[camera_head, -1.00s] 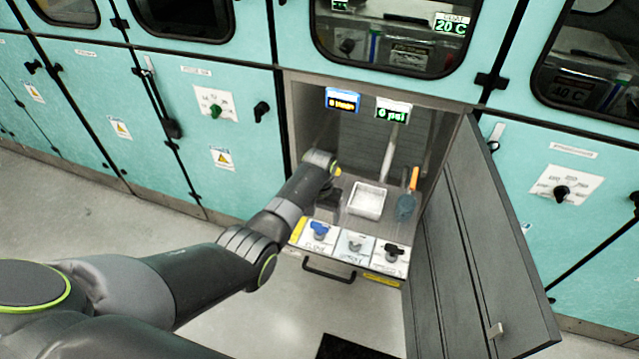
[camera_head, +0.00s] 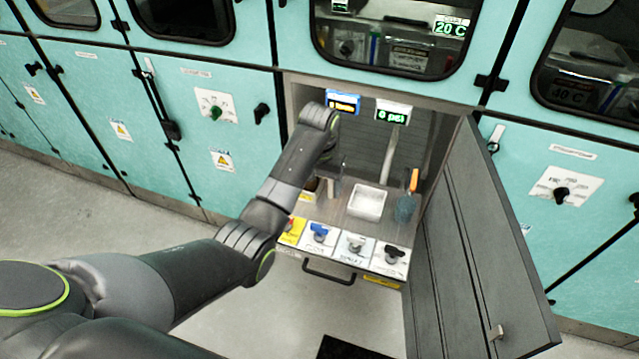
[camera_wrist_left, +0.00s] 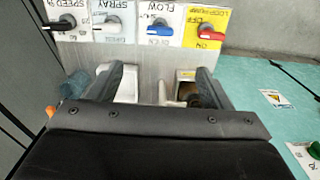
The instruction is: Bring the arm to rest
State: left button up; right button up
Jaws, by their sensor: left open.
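My left arm comes in from the left in the head view and reaches into the open compartment. My left gripper (camera_head: 328,180) points down near the compartment's left side, above its floor and partly hidden by the wrist. In the left wrist view its two fingers (camera_wrist_left: 162,88) stand apart, with nothing held between them. A white tray (camera_head: 367,202) lies on the compartment floor to the right of the gripper; part of it shows behind a finger in the left wrist view (camera_wrist_left: 128,84). My right gripper is not in view.
A control panel with blue (camera_head: 319,230), grey (camera_head: 355,244) and black (camera_head: 394,253) knobs lines the compartment's front. An orange-handled tool (camera_head: 412,182) stands right of the tray. The open grey door (camera_head: 470,250) blocks the right side.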

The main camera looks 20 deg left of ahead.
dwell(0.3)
pick_arm(q)
jog(key=shift+n, duration=0.3)
jog(key=s+a+f, duration=0.1)
jog(key=f, duration=0.4)
jog(key=s+a+f, duration=0.1)
jog(key=s+f, duration=0.1)
jog(key=f, duration=0.3)
jog(key=s+a+f, duration=0.1)
jog(key=s+f, duration=0.1)
jog(key=f, duration=0.3)
jog(key=shift+a, duration=0.2)
jog(key=s+a+f+b, duration=0.1)
jog(key=s+a+f, duration=0.3)
jog(key=s+f, duration=0.9)
jog(key=s+a+f, duration=0.4)
jog(key=s+f, duration=0.9)
jog(key=s, duration=0.1)
jog(key=s+a+f, duration=0.1)
jog(key=s+f, duration=0.1)
jog(key=s, duration=0.8)
jog(key=s+f+t+y, duration=0.1)
jog(key=s+f, duration=0.1)
jog(key=s, duration=0.8)
jog(key=shift+a+f+n+b, duration=0.2)
jog(key=shift+a+n+b, duration=0.1)
jog(key=shift+a, duration=0.05)
